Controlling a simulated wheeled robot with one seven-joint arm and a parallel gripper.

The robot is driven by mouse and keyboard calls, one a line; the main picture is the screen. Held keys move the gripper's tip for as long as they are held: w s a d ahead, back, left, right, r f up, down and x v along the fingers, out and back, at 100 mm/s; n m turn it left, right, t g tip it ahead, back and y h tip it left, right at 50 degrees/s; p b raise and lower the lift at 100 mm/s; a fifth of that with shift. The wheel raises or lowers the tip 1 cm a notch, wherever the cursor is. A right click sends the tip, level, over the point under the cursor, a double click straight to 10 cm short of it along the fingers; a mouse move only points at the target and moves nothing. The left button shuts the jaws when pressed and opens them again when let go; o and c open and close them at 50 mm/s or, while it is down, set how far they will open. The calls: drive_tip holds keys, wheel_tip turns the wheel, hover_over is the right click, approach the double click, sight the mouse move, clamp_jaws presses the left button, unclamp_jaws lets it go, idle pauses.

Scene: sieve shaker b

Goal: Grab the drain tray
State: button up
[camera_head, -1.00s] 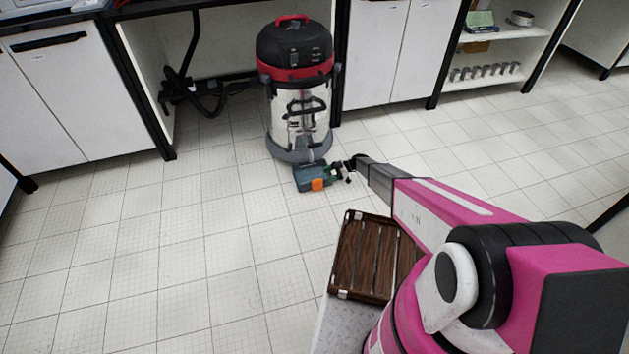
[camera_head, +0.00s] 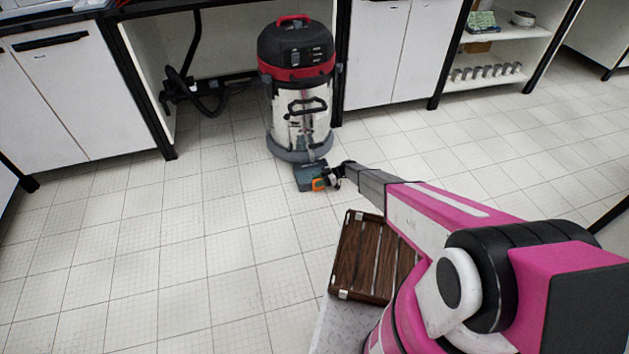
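The drain tray appears to be the small flat grey-blue piece (camera_head: 303,178) with an orange tab (camera_head: 317,184) on its right front side. It lies on the floor just in front of the steel vacuum. My gripper (camera_head: 323,181) reaches in from the right, low to the floor, and is at the orange tab, overlapping it in the picture. The fingers are small and dark here, so I cannot tell whether they are closed on the tab or only around it. Part of the tab is hidden by the gripper.
The black, red and steel vacuum (camera_head: 297,95) stands right behind the tray. A brown slatted wooden crate (camera_head: 352,255) sits below my arm at the lower middle. White cabinets (camera_head: 377,55) line the back. The tiled floor (camera_head: 180,250) to the left is clear.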

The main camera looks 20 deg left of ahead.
clamp_jaws()
drive_tip(key=shift+r, duration=0.15)
